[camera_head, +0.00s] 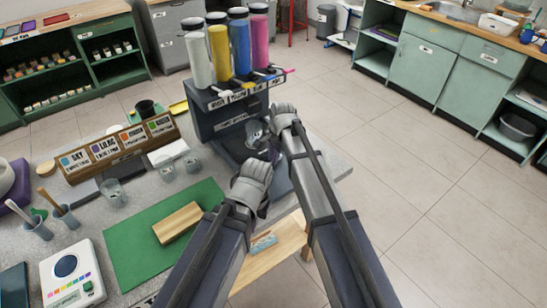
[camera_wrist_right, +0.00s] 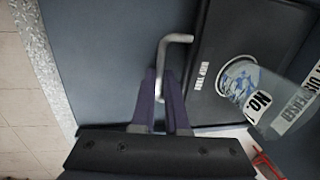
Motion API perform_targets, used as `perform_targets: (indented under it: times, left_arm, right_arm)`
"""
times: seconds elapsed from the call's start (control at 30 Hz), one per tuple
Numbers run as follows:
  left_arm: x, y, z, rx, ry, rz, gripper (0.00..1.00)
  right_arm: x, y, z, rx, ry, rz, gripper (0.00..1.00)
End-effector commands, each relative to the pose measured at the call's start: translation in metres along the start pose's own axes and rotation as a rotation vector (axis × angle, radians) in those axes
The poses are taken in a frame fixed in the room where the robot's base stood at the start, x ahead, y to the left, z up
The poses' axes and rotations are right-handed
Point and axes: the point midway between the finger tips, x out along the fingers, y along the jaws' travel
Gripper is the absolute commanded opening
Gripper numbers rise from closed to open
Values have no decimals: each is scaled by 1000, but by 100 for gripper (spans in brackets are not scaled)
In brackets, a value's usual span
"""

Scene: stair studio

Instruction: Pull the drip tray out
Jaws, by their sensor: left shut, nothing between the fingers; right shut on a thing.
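The drip tray (camera_wrist_right: 207,50) is a dark flat tray with a white label, seen in the right wrist view. A bent metal handle (camera_wrist_right: 177,38) stands out from its edge. My right gripper (camera_wrist_right: 161,100) is shut on this handle, with the bar between its purple fingers. In the head view my right gripper (camera_head: 283,117) is at the front of the dark paint dispenser (camera_head: 205,110), and its fingers are hard to make out. My left gripper (camera_head: 252,180) is shut and empty, lower and nearer, apart from the dispenser.
A clear vessel (camera_wrist_right: 238,85) appears over the tray. White, yellow, blue and magenta paint tubes (camera_head: 239,45) top the dispenser. Glass cups (camera_head: 113,192), a labelled wooden rack (camera_head: 120,150) and a green mat (camera_head: 125,250) occupy the table to the left. Floor to the right (camera_head: 420,170) is clear.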

Motion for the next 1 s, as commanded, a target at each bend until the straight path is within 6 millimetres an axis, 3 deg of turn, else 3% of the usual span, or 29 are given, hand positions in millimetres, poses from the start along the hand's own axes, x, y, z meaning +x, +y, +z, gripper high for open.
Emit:
perform_targets:
  times: [0.17, 0.7, 1.0]
  left_arm:
    - [0, 0, 0, 0, 0, 0, 0]
    - [0, 0, 0, 0, 0, 0, 0]
    - [0, 0, 0, 0, 0, 0, 0]
  right_arm:
    - [-2, 12, 1, 1, 0, 1, 0]
    - [-21, 117, 3, 3, 1, 2, 0]
    - [-26, 145, 3, 1, 0, 2, 0]
